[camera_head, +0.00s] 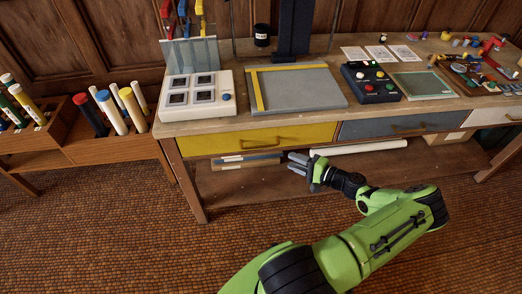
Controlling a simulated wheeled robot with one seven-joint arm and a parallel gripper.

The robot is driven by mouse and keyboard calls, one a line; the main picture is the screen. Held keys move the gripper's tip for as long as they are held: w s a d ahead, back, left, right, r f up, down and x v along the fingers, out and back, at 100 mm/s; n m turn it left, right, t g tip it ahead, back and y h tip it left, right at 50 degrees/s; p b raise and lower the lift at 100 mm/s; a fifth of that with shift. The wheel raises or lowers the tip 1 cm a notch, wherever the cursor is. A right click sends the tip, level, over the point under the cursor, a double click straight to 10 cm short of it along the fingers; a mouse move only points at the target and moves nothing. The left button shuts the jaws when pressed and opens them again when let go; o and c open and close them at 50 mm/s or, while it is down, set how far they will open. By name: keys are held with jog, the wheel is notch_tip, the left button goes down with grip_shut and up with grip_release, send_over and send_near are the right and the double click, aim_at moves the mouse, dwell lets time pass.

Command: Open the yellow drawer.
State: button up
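The yellow drawer (225,140) is in the front of the wooden workbench, at its left end. It looks shut, flush with the bench front. My green arm comes up from the bottom of the picture.
A grey-blue drawer (385,124) and a white drawer (495,113) sit right of the yellow one. The benchtop holds a white device (197,95), a grey board (300,89) and a black button box (370,84). Wooden racks with rolled tubes stand left. The floor in front is clear.

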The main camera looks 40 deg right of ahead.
aim_at(261, 146)
jog(key=b+x, duration=0.1)
jog(key=x, duration=0.4)
jog(key=b+x, duration=0.1)
jog(key=x, duration=0.4)
jog(key=b+x, duration=0.1)
jog(key=x, duration=0.4)
jog(key=shift+w+d+f, duration=0.15)
jog(key=shift+w+d, duration=0.15)
jog(key=shift+w, duration=0.05)
grip_shut()
